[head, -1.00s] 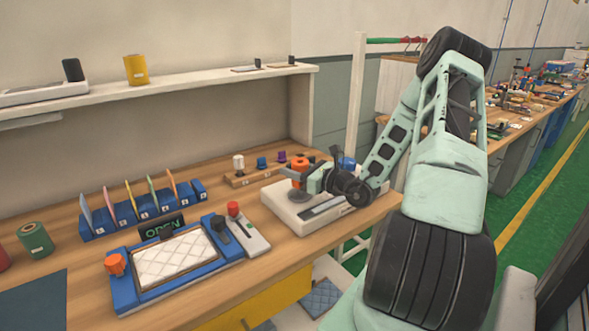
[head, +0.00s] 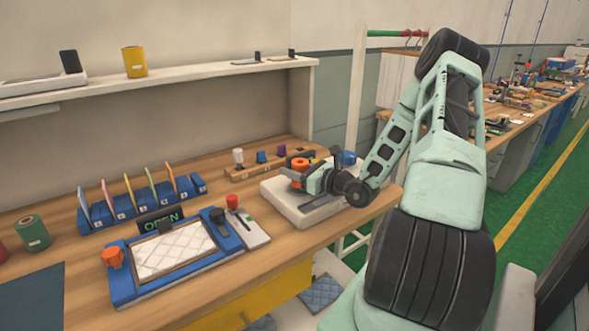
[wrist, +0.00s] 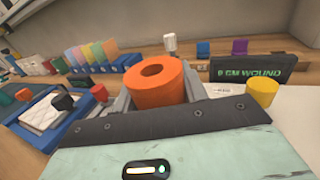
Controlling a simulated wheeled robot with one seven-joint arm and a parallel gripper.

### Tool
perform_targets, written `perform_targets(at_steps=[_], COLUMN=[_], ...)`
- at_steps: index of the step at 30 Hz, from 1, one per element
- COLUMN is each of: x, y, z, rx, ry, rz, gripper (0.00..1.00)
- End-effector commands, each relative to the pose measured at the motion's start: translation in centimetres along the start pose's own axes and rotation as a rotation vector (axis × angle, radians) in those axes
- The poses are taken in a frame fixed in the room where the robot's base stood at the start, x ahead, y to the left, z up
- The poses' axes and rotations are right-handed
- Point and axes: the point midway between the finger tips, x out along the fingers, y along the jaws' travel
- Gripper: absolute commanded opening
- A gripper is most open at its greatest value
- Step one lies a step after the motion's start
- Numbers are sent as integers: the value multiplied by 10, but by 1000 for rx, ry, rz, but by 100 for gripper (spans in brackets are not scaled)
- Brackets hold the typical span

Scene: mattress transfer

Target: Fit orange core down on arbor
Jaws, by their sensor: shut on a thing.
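The orange core (wrist: 156,83) is a short cylinder with a hole in its top. It stands upright between the fingers of my gripper (wrist: 160,95), which is shut on it. In the head view the core (head: 299,164) sits low over the white winder base (head: 283,206), with my gripper (head: 302,175) reaching in from the right. The arbor is hidden, by the core or the fingers, and no post shows through the core's hole. I cannot tell how far down the core sits.
A rack holds small white, blue and purple spools (head: 261,157) behind the base. A display (wrist: 250,72) reads "0 CM WOUND", with a yellow knob (wrist: 264,91) before it. A blue frame with a quilted pad (head: 173,250) lies to the left, beside a red-button box (head: 249,226).

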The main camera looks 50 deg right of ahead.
Motion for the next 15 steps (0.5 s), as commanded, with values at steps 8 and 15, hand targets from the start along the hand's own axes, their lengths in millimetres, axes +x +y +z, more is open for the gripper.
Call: perform_targets(at_steps=[8, 15], x=[0, 0], y=[0, 0], z=[-7, -8], rx=[0, 0], ry=[0, 0], rz=[0, 0], gripper=[20, 68])
